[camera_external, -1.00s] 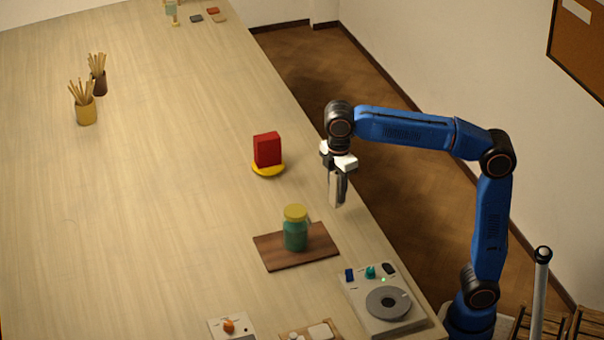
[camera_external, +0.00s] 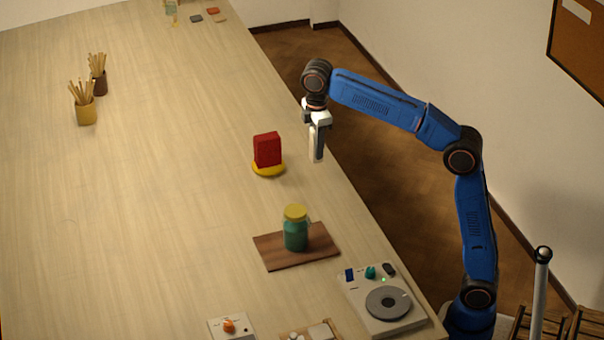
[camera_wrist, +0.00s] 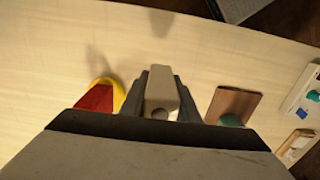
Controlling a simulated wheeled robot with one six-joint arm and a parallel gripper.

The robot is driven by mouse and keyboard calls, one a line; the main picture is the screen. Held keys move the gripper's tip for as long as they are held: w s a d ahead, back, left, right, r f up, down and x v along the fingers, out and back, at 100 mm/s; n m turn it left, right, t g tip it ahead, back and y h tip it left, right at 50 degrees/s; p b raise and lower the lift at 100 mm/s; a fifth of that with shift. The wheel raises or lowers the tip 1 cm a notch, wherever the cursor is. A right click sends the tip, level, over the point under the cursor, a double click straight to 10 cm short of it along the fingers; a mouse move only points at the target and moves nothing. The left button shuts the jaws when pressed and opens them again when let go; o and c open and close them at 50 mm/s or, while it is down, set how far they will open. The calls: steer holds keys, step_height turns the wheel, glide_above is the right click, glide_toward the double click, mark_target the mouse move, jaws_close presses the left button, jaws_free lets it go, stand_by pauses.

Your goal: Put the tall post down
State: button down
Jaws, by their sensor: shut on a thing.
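The tall post (camera_external: 317,146) is a pale upright block held in my gripper (camera_external: 316,128), near the table's right edge. In the wrist view the post (camera_wrist: 161,91) sits between the two dark fingers of my gripper (camera_wrist: 161,88), which are shut on it. The post looks raised above the wooden table (camera_external: 170,200), though its exact height is hard to tell. A red block (camera_external: 267,149) stands on a round yellow dish (camera_external: 268,170) to the left of and slightly below the post in the external view.
A green jar with a yellow lid (camera_external: 295,232) stands on a brown board (camera_external: 275,258). A grey device with a dial (camera_external: 410,318) is at the front right corner. Two pencil cups (camera_external: 86,111) stand at the far left. The table's middle left is clear.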

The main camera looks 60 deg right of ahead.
steer(key=shift+w+d+f, duration=0.1)
steer(key=shift+w+d, duration=0.15)
steer(key=shift+d, duration=0.15)
step_height(320, 180, down, 10)
steer(key=shift+d+r, duration=0.1)
stand_by(0.4)
steer(key=c, duration=1.4)
jaws_free()
steer(key=shift+o, duration=0.2)
step_height(320, 180, up, 12)
